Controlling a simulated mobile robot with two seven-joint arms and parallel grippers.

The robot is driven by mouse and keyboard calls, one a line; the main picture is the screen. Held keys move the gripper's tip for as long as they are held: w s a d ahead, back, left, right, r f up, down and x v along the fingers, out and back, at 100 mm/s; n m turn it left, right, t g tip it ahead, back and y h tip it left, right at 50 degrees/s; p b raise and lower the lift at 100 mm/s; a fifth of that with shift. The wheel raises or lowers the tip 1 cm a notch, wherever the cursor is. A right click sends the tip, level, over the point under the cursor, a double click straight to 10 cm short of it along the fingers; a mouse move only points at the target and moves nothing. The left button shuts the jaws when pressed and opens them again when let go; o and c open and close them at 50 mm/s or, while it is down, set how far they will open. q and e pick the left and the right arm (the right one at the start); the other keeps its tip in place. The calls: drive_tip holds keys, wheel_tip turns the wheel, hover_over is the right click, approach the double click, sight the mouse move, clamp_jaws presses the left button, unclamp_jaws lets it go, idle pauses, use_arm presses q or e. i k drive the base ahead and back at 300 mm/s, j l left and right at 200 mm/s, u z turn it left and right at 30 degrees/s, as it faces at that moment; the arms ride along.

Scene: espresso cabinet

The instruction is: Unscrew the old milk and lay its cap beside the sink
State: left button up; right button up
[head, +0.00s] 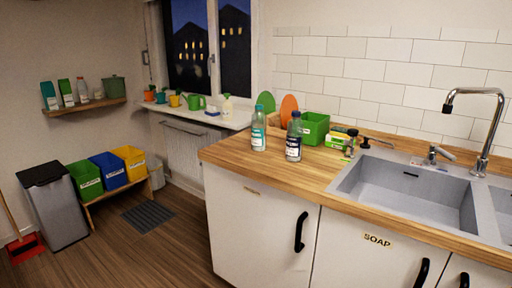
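Two bottles stand upright at the left end of the wooden counter. One bottle with a teal cap and label (258,132) is on the left, and a clear bottle with a dark cap and dark blue label (294,138) is just right of it. Both look capped. The label text is too small to read, so I cannot tell which is the old milk. The grey sink (345,188) is set into the counter to the right of the bottles. Neither of my grippers is in view.
A green bin (315,128), a yellow-green packet (338,139) and a dark-topped dispenser (351,143) stand behind the sink's left corner. The tap (484,128) rises behind the sink. Bare counter (290,172) lies in front of the bottles and left of the sink.

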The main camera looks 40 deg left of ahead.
sight(258, 127)
drive_tip(key=j+u, duration=0.15)
drive_tip(key=j, duration=0.4)
drive_tip(key=i+j+u, duration=0.15)
drive_tip(key=j, duration=0.4)
drive_tip(key=j+u, duration=0.15)
drive_tip(key=j, duration=0.4)
